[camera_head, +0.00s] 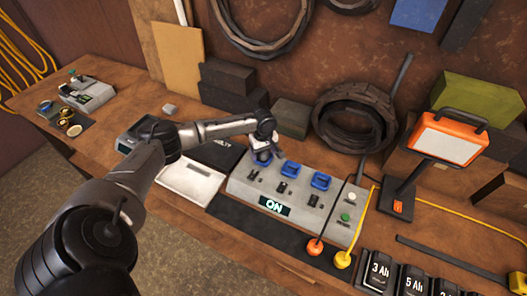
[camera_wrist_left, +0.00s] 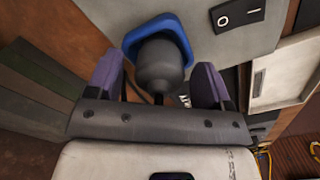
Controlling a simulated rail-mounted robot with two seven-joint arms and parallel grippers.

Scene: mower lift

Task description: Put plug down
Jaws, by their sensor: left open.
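My left gripper (camera_head: 265,143) is open above the leftmost blue socket (camera_head: 262,159) of a grey control box (camera_head: 240,186). In the left wrist view, a dark grey rounded plug (camera_wrist_left: 160,68) sits against the blue square socket (camera_wrist_left: 132,40), with a thin dark lead running from it. The gripper's two purple fingers (camera_wrist_left: 158,80) stand on either side of the plug with gaps. My right gripper is not in view.
A red knob-like end (camera_head: 315,246) and a yellow one (camera_head: 343,259) lie in front. An orange lamp (camera_head: 448,138) stands right. Batteries (camera_head: 378,272) line the front edge.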

